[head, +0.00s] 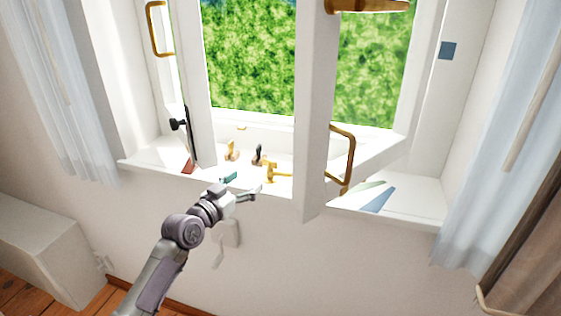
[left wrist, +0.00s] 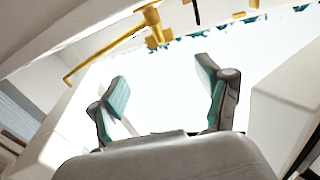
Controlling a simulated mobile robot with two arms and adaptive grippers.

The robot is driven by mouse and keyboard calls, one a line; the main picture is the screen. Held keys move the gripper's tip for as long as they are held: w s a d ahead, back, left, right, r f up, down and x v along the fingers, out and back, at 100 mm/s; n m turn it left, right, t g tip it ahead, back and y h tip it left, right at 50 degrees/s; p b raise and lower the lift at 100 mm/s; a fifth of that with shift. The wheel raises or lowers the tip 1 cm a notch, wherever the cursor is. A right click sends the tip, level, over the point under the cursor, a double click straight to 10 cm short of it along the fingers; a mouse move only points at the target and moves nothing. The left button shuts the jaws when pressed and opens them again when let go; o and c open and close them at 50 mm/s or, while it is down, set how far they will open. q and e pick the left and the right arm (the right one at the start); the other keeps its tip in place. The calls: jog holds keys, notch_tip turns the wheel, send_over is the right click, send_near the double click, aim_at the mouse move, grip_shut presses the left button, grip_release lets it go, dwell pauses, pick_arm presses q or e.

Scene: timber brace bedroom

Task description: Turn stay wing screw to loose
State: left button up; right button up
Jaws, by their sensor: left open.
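My left gripper (head: 250,192) is open and empty in front of the sill. In the left wrist view its two teal-padded fingers (left wrist: 166,97) stand wide apart with nothing between them. In the head view, a black fitting with a knob (head: 178,124) sits on a dark upright bar at the left sash; it may be the stay wing screw, but I cannot tell for sure. A brass fitting (head: 272,172) stands on the sill just beyond my left gripper. The left wrist view shows a brass rod and fitting (left wrist: 152,20) beyond the fingers. My right gripper is not in view.
A brass catch (head: 231,152) and a dark piece (head: 258,154) stand on the sill (head: 150,158). The open sash (head: 311,150) with its brass handle (head: 343,160) juts inward right of my gripper. Curtains (head: 65,90) hang on both sides. A white cabinet (head: 50,245) stands lower left.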

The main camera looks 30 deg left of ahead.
aim_at(269, 161)
pick_arm(q)
jog(key=shift+n, duration=0.4)
jog(key=w+p, duration=0.1)
jog(key=w, duration=1.1)
jog(key=shift+w+f, duration=0.1)
jog(key=shift+w, duration=0.3)
jog(key=c, duration=1.2)
jog(key=n+y+p, duration=0.1)
jog(key=y+p, duration=0.1)
jog(key=p, duration=0.2)
jog(key=n+y+p, duration=0.1)
jog(key=y+p, duration=0.1)
jog(key=p, duration=0.3)
jog(key=shift+r+n, duration=0.3)
jog(key=shift+r, duration=0.1)
jog(key=shift+f+p, duration=0.1)
jog(key=shift+p, duration=0.2)
jog(key=shift+f+g+y, duration=0.3)
jog(key=shift+y, duration=0.1)
